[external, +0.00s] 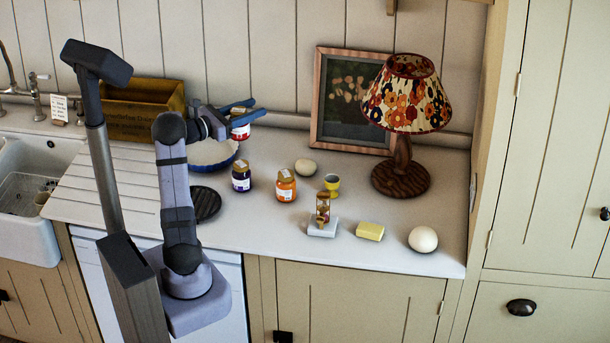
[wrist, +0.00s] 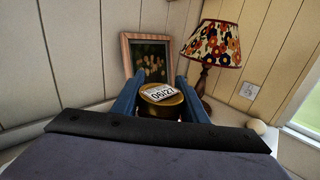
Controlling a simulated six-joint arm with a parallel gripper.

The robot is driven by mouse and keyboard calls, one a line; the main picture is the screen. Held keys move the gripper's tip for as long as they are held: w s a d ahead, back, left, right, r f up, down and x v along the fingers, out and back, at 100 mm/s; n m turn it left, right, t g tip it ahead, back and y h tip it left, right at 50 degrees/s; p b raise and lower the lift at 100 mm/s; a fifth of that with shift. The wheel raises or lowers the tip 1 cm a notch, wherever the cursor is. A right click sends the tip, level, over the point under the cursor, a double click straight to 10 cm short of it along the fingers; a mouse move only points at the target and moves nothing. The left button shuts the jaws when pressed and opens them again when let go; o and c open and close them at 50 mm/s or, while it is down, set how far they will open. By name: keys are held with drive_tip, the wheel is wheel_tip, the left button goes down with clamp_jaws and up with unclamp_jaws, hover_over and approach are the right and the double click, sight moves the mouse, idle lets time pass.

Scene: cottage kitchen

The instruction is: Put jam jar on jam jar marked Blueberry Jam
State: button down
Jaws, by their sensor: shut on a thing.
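My gripper (external: 237,110) has its blue fingers shut on a jam jar (external: 240,127) with a red and white label, above the back of the counter near the blue-rimmed dish. In the wrist view, the held jar's gold lid (wrist: 162,97) with a white date label sits between the fingers (wrist: 160,95). A dark purple jam jar (external: 241,177) and an orange jam jar (external: 286,186) stand upright on the counter, below and in front of the held jar. Their label words are too small to read.
A blue-rimmed white dish (external: 222,162) is behind the purple jar. A wooden crate (external: 143,112), a picture frame (external: 318,100) and a lamp (external: 402,170) stand at the back.

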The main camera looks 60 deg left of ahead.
wheel_tip(320, 180, down, 12)
drive_tip(key=w+a+p, duration=0.1)
drive_tip(key=a+p, duration=0.1)
drive_tip(key=p, duration=0.1)
drive_tip(key=shift+a, duration=0.25)
idle(0.8)
drive_tip(key=shift+w, duration=0.1)
drive_tip(key=shift+f, duration=0.1)
drive_tip(key=c, duration=1.1)
unclamp_jaws()
